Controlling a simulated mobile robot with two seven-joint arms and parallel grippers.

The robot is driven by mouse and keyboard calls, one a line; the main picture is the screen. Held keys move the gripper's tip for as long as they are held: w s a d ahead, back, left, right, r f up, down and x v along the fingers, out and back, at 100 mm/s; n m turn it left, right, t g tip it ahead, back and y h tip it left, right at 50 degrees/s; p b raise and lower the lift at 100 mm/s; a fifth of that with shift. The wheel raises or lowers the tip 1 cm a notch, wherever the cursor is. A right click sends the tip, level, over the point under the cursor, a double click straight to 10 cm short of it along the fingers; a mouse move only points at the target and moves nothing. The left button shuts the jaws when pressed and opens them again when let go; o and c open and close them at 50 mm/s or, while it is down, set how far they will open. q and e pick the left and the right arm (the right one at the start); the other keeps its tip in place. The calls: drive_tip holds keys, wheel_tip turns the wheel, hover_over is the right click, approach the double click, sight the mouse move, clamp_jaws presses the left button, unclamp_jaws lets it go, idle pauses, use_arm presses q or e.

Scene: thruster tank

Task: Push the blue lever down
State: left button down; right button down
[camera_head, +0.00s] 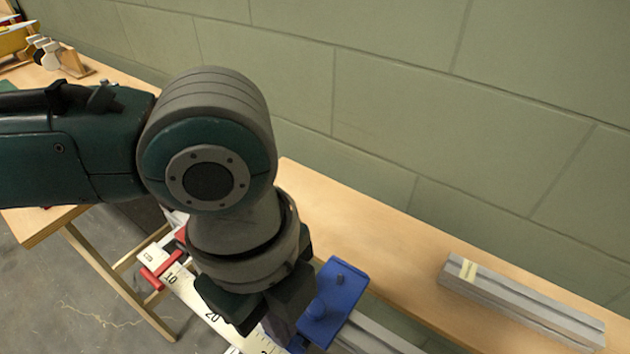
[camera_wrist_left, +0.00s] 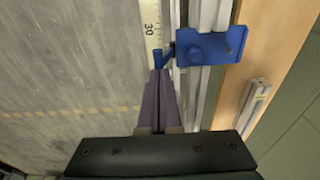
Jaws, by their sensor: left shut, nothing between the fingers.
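The blue lever (camera_wrist_left: 163,57) sticks out from the left side of a blue block (camera_wrist_left: 205,46) in the left wrist view. The block also shows in the head view (camera_head: 337,297), to the right of my gripper. My left gripper (camera_wrist_left: 160,74) is shut and empty. Its purple-grey fingertips are at the near end of the lever; I cannot tell whether they touch it. In the head view, the gripper (camera_head: 283,328) points down beside the block, and the wrist and fingers hide much of the area around the lever. My right gripper is not in view.
A white ruler (camera_head: 188,293) with black numbers runs beside a metal rail (camera_wrist_left: 223,15). A red clamp-like part (camera_head: 160,272) sits near the ruler's far end. A wooden bench (camera_head: 375,235) against the green block wall holds grey metal bars (camera_head: 520,308). Its middle is clear.

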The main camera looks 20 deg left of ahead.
use_arm(q)
drive_tip(key=shift+f, duration=0.45)
